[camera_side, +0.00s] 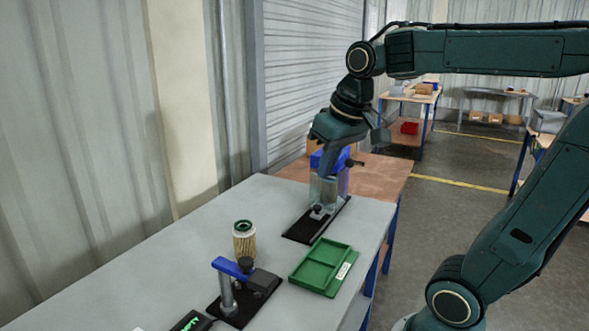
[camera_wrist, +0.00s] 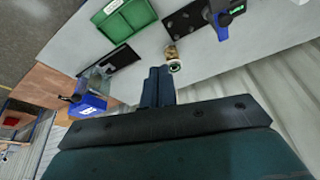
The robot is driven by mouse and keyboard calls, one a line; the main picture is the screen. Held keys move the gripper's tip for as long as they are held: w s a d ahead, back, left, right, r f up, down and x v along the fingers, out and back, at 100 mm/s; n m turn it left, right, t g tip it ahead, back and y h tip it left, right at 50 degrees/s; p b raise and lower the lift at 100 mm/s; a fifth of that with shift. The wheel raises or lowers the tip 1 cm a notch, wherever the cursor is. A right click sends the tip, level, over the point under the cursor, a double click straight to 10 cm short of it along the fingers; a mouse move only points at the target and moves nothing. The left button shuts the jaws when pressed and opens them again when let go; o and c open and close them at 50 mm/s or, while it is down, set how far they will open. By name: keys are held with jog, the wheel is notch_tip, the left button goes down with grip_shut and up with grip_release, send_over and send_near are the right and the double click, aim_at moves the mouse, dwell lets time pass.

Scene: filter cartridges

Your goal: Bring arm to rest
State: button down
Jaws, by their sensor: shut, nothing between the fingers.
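My gripper (camera_side: 325,165) is shut and empty in the side view. It hangs in front of, or over, a clear housing with a blue top (camera_side: 322,188) on a black base plate; whether they touch I cannot tell. In the wrist view the shut fingers (camera_wrist: 157,72) point out over the table. A pleated tan filter cartridge with a dark green top (camera_side: 244,242) stands upright on the grey table (camera_side: 150,262). It also shows in the wrist view (camera_wrist: 171,54), just beyond the fingertips in the picture.
A green two-part tray (camera_side: 324,267), empty, lies near the table's right edge. A fixture with a blue arm (camera_side: 233,268) stands at the front, beside a small black display with green characters (camera_side: 192,322). A corrugated wall (camera_side: 90,130) runs along the left.

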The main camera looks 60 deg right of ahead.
jog(key=s+a+f+n+t+y, duration=0.1)
jog(key=s+a+f+n, duration=0.2)
jog(key=s+a+f, duration=0.2)
jog(key=shift+s+a+f+n+t, duration=0.2)
jog(key=shift+s+a+n+t, duration=0.15)
jog(key=shift+s+a, duration=0.95)
